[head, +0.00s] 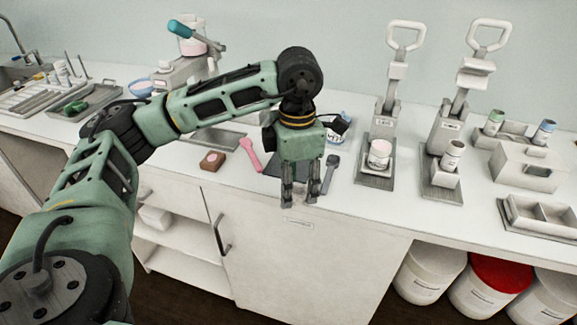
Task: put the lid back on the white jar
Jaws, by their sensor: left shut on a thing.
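A small white jar with a pinkish marking (379,155) stands upright on the plate of the middle lever press, right of my left gripper. My left gripper (300,200) points down at the front edge of the counter, in front of a dark mat (273,164). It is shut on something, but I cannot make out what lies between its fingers. I see no lid that I can clearly identify. A blue and white item (343,119) is partly hidden behind the gripper. My right gripper is not in view.
A pink spatula (249,154) and a small brown block (212,160) lie left of the gripper; a grey spatula (332,170) lies close on its right. Lever presses (447,135) stand farther right. Counter is clear in front of the presses.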

